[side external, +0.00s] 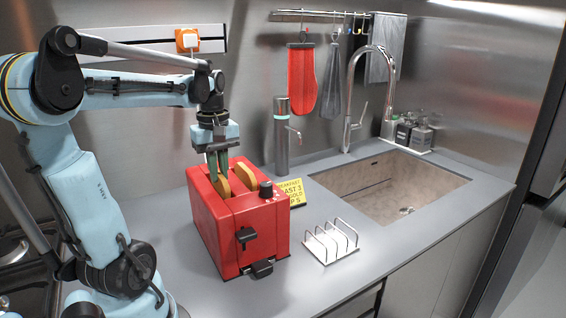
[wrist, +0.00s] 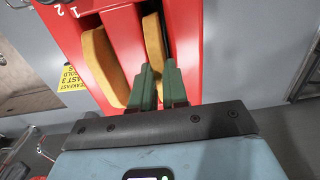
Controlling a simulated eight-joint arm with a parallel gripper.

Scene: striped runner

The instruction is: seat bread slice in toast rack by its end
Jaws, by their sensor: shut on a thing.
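My gripper (side external: 217,168) points down over the red toaster and is shut on one bread slice (side external: 223,187), whose lower part is still in the toaster slot. In the wrist view the green fingers (wrist: 159,76) lie on both sides of this slice (wrist: 153,42), at its near end. The wire toast rack (side external: 331,242) stands on the counter to the right of the toaster, apart from it. Its visible slots look empty.
The red toaster (side external: 238,222) holds a second bread slice (side external: 241,177) in its other slot, close beside the gripper. A yellow sign (side external: 292,192) and a grey bottle (side external: 281,140) stand behind. The sink (side external: 385,185) lies beyond the rack.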

